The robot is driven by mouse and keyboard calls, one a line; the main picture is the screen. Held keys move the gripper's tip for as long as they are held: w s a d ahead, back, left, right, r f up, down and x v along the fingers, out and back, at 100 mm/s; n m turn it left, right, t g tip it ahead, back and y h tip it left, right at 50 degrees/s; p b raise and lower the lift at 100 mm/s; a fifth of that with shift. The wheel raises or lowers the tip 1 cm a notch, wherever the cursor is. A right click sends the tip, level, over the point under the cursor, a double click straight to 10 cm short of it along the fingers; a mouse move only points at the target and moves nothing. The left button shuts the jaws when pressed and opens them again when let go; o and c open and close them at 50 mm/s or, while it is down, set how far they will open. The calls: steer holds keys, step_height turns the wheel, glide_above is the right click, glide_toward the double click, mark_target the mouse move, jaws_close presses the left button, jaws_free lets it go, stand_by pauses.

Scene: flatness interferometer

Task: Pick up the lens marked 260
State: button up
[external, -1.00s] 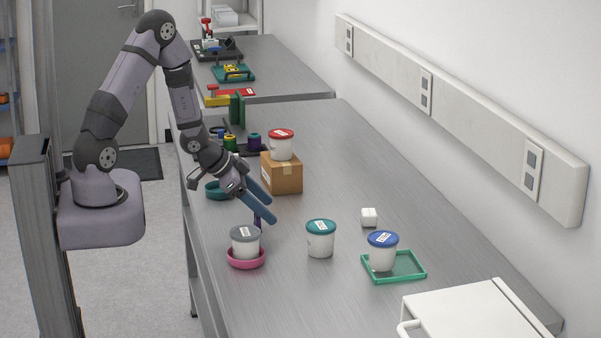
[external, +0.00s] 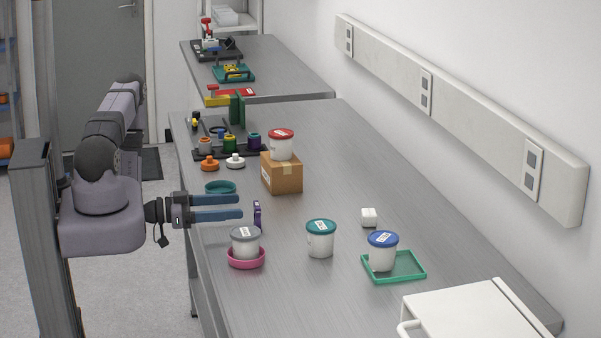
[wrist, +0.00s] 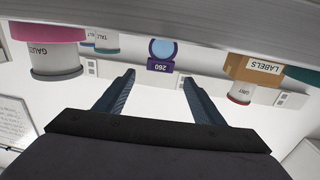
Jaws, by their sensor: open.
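The lens marked 260 (wrist: 160,67) shows upside down in the wrist view, a pale blue disc in a purple mount, just beyond my open fingertips and roughly between them. In the external view the purple mount (external: 257,217) stands upright and edge-on on the bench. My gripper (external: 241,207) is level and points right at the left edge of the bench, its two blue fingers apart and empty. The fingertips (wrist: 158,77) end a little short of the mount, with no contact visible.
A grey-lidded tub (external: 245,242) sits in a pink dish (external: 246,262) close in front of the lens. A teal dish (external: 220,187) lies behind my fingers. A cardboard box (external: 284,176) carries a red-lidded tub (external: 281,148). A teal-lidded tub (external: 320,240) stands to the right.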

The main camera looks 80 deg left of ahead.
mark_target(257, 204)
steer(key=shift+w+d, duration=0.15)
steer(key=shift+w, duration=1.7)
steer(key=shift+w+d, duration=0.15)
steer(key=shift+w, duration=1.65)
steer(key=c, duration=1.2)
